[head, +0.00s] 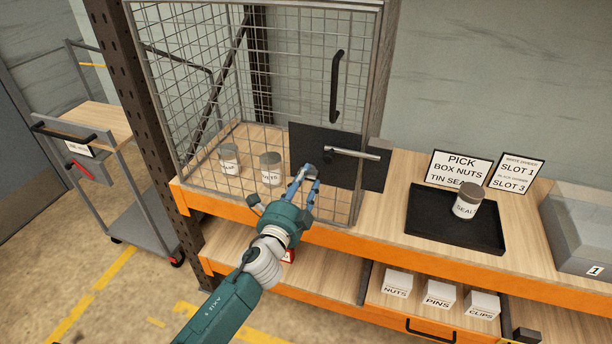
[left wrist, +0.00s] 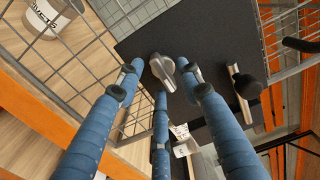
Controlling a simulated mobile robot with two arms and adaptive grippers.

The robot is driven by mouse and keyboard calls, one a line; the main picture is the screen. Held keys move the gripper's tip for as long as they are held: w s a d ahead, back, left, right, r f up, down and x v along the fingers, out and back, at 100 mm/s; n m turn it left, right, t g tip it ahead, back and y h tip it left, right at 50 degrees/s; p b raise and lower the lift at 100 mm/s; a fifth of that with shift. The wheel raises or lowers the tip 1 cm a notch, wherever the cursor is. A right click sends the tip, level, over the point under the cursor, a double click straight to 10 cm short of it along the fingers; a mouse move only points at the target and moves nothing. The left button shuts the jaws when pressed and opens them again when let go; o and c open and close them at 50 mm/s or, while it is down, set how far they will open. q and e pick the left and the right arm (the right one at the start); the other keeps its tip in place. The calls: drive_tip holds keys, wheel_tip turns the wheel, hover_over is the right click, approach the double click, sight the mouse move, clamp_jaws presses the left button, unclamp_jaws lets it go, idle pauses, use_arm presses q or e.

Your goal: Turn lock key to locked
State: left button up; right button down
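The lock key (head: 309,171) is a small grey metal piece on the black plate (head: 367,173) of the mesh cage door. The key also shows in the left wrist view (left wrist: 162,69), its grip tilted. My left gripper (head: 305,186) is in front of the plate, with its blue fingers pointing at the key. In the left wrist view my left gripper (left wrist: 160,76) has its fingertips spread around the key, with gaps visible. I cannot tell whether one fingertip touches it. The fingers partly hide the key in the head view. My right gripper is not in view.
A lever handle (head: 352,153) sits right of the key on the same plate. Labelled tins (head: 270,168) stand inside the cage (head: 190,95). A black tray (head: 430,226) with a SEAL tin (head: 466,202) lies to the right. Small boxes (head: 438,296) line the lower shelf.

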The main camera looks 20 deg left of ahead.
use_arm(q)
drive_tip(key=shift+w, duration=0.65)
drive_tip(key=c, duration=0.7)
clamp_jaws()
